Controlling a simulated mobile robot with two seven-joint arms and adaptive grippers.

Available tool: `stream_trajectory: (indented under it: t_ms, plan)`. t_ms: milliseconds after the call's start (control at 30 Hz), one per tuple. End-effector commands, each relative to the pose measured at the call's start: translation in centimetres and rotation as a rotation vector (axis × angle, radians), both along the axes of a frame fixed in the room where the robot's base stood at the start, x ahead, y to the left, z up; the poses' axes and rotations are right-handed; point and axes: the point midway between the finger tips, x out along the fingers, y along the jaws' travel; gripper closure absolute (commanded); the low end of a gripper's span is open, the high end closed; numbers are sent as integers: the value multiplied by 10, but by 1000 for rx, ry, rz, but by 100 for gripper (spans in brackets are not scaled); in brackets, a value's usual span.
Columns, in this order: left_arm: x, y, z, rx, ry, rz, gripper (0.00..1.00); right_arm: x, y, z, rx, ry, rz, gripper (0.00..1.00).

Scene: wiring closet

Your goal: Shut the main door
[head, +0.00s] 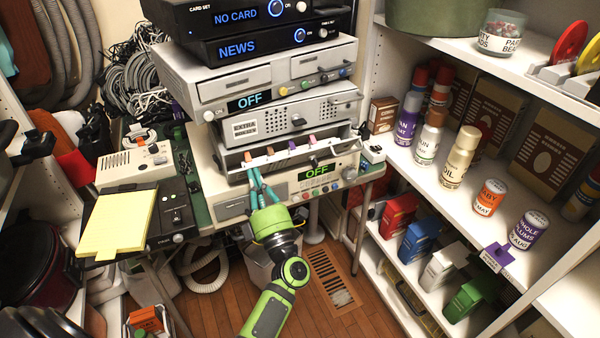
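The stack of electronic units stands at the back centre. One white unit has a long, low opening with a pale front panel (290,158) and several coloured tabs along it. I cannot tell for certain which part is the main door. My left gripper (254,174) has teal fingers and a green wrist. It points up at the left part of this panel, in front of the lower unit with a green OFF display (318,168). Its fingertips overlap the panel's lower edge in the picture; contact is unclear. I see nothing held in it. My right gripper is not in view.
White shelves (395,163) with bottles, cans and boxes fill the right side. A yellow notepad (120,218) lies on a dark device at left, near a beige console (135,166). Coiled cables hang behind. A floor vent (330,282) lies in the wooden floor.

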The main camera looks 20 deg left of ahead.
Motion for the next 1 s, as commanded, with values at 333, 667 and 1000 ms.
stream_trajectory:
  t_ms: [333,667,1000]
  plan:
    - [15,17,9,-1,-1,2,100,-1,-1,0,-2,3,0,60]
    - [9,10,10,0,3,-1,100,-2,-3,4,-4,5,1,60]
    - [-14,-16,10,-3,1,0,100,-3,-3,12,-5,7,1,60]
